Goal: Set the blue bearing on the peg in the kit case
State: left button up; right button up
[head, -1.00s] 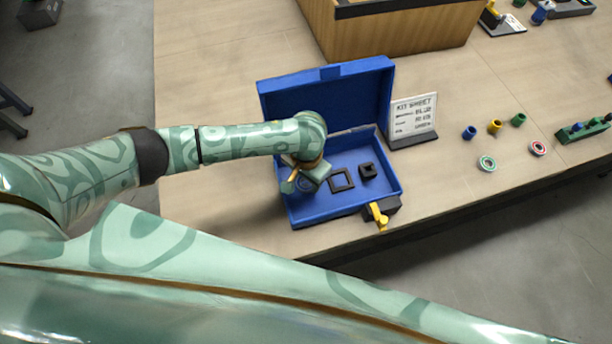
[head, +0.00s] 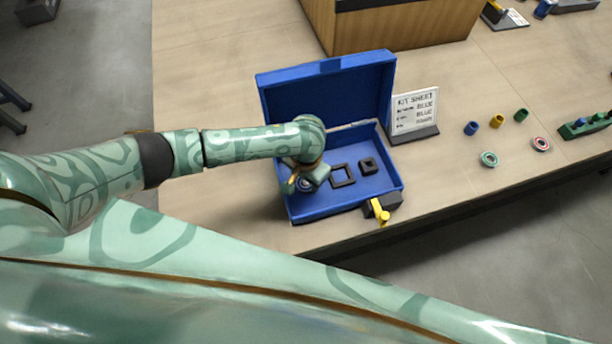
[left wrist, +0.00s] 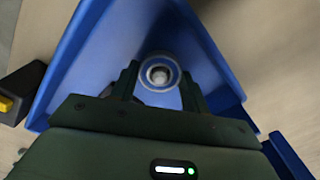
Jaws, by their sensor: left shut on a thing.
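The open blue kit case (head: 396,190) lies on the table with its lid (head: 325,100) raised at the back. My left gripper (head: 303,184) is over the left part of the case floor. It is shut on the blue bearing (left wrist: 146,63), a ring with a blue face and metal rims, between both fingers in the left wrist view. A pale round shape, apparently the peg top (left wrist: 159,75), shows in the ring's hole. I cannot tell how far the bearing is down around it. My right gripper is not in view.
The case also holds a black square frame (head: 334,180) and a smaller black square holder (head: 368,165). A yellow-handled black block (head: 382,207) stands at its front right. A kit sheet (head: 414,110) stands to the right. Several coloured sleeves and two rings lie farther right.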

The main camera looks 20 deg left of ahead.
pick_arm(q)
jog(key=shift+f, duration=0.15)
jog(key=o, duration=1.1)
notch_tip(320, 180, up, 16)
jog(key=p, duration=0.8)
jog(key=shift+r, duration=0.2)
